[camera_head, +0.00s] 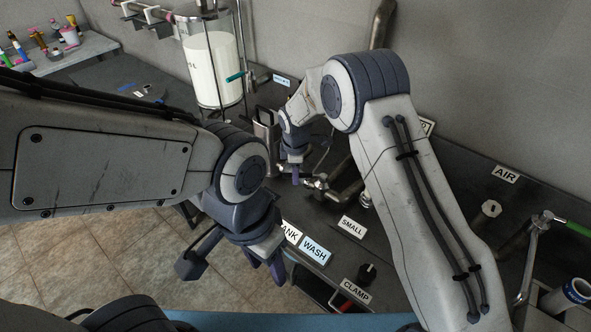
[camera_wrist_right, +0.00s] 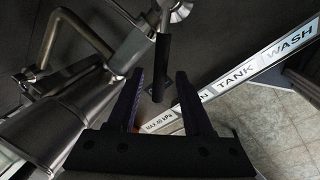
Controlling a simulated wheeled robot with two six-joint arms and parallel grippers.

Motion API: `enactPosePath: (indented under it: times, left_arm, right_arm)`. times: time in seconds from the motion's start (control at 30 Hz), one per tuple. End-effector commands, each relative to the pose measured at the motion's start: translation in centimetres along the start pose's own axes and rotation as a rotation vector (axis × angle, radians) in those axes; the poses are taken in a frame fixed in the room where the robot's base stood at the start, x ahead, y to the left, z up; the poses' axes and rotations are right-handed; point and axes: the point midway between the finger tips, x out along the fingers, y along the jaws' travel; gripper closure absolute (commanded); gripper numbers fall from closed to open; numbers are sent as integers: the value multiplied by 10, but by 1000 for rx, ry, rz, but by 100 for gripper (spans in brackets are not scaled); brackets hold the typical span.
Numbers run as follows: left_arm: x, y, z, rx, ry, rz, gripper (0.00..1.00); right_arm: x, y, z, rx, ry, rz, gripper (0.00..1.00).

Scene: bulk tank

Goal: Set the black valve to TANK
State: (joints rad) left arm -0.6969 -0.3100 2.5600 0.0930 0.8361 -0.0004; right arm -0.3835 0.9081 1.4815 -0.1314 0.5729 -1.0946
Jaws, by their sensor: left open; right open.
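The black valve handle (camera_wrist_right: 160,68) shows in the right wrist view, on a metal stem, with its lower end between the fingertips of my right gripper (camera_wrist_right: 158,88). The fingers are open on either side of it, and I cannot tell whether they touch it. The TANK label (camera_wrist_right: 236,76) is on a strip to the right of the handle. In the head view my right gripper (camera_head: 294,172) is beside metal fittings, and the handle is not clear there. My left gripper (camera_head: 266,264) is open and empty near the bench front, partly covering the TANK label (camera_head: 291,233).
The WASH label (camera_head: 315,250) and SMALL label (camera_head: 352,227) lie near a black knob (camera_head: 367,273) by the CLAMP label (camera_head: 356,292). A glass cylinder of white liquid (camera_head: 212,70) stands behind. Metal pipework (camera_wrist_right: 50,120) lies left of my right gripper.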

Motion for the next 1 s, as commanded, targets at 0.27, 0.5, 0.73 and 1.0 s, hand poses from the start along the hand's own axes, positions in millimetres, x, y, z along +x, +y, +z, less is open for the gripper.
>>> enactPosePath:
  times: [0.27,0.5,0.73,1.0]
  left_arm:
    - [0,0,0,0,0,0,50]
    - [0,0,0,0,0,0,50]
    - [0,0,0,0,0,0,50]
    - [0,0,0,0,0,0,50]
  right_arm:
    - [0,0,0,0,0,0,84]
    - [0,0,0,0,0,0,100]
    - [0,0,0,0,0,0,100]
    - [-1,0,0,0,0,0,100]
